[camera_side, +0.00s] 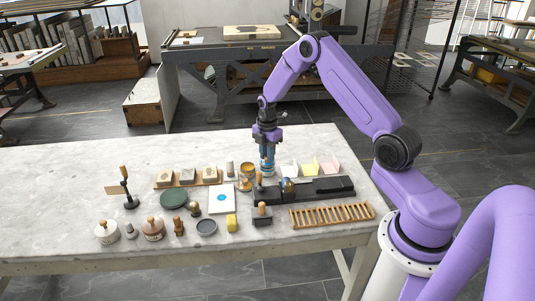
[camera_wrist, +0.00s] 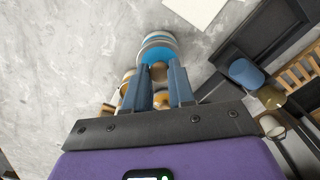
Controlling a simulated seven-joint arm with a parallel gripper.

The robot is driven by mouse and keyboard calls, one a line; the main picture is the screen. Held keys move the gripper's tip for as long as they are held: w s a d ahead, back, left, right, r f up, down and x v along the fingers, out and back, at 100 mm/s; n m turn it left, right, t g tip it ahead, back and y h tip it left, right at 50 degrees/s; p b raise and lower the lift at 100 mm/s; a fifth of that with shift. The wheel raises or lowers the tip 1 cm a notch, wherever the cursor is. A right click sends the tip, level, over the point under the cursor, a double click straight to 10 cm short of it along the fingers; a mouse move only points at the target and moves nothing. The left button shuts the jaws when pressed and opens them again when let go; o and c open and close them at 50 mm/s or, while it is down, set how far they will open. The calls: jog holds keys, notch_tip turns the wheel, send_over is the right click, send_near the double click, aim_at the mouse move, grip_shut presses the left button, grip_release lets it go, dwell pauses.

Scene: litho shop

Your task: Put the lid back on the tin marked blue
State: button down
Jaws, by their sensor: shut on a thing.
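My gripper (camera_wrist: 162,72) is shut on a small brown knob (camera_wrist: 158,71) on a lid with a blue top (camera_wrist: 156,55), in the wrist view. Pale and blue rounded edges show just beyond the lid, like the tin (camera_wrist: 155,38) under or close behind it. In the side view my gripper (camera_side: 267,152) points down over a pale tin with blue (camera_side: 268,171) on the table. The fingers hide much of the lid there, and I cannot tell whether it is seated or a little above the rim. A gold-brown tin (camera_side: 246,172) stands just left.
A dark tray (camera_side: 335,185) lies to the right with several small things, and a slatted wooden rack (camera_side: 332,215) lies in front of it. A white sheet (camera_side: 222,198) and a green disc (camera_side: 174,199) lie front left. The table's back left (camera_side: 110,160) is clear.

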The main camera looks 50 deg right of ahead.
jog(key=shift+c, duration=2)
grip_release()
jog(key=shift+r, duration=3.55)
grip_shut()
jog(key=shift+f, duration=0.15)
